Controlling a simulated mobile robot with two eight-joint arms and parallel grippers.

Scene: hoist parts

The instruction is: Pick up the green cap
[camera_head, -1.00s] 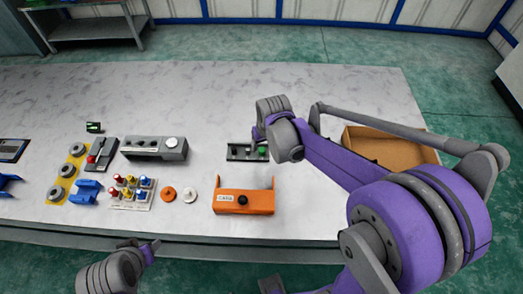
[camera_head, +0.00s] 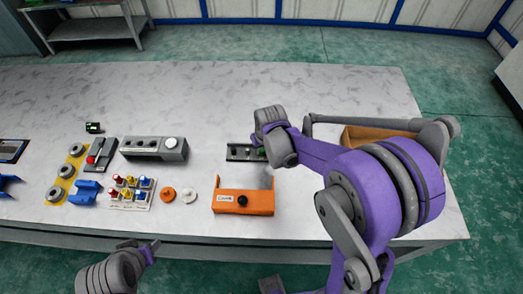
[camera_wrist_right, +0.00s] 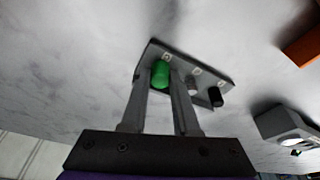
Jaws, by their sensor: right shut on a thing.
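The green cap (camera_wrist_right: 160,74) is a small rounded cylinder in the right wrist view, between the fingers of my right gripper (camera_wrist_right: 163,80), which is shut on it. It is at the left end of a dark grey holder strip (camera_wrist_right: 178,70); I cannot tell whether it still touches the strip. In the head view the strip (camera_head: 238,152) lies on the table, and my right gripper (camera_head: 266,154) is over its right end, mostly hiding the cap. My left gripper (camera_head: 152,248) is at the table's front edge, its jaws too small to read.
A pale cap (camera_wrist_right: 193,87) and a black cap (camera_wrist_right: 215,97) sit on the same strip. An orange bracket (camera_head: 230,203) stands in front of it. A grey box with a white button (camera_head: 155,148) is to the left. A cardboard box (camera_head: 365,134) is behind my right arm. The table's back is clear.

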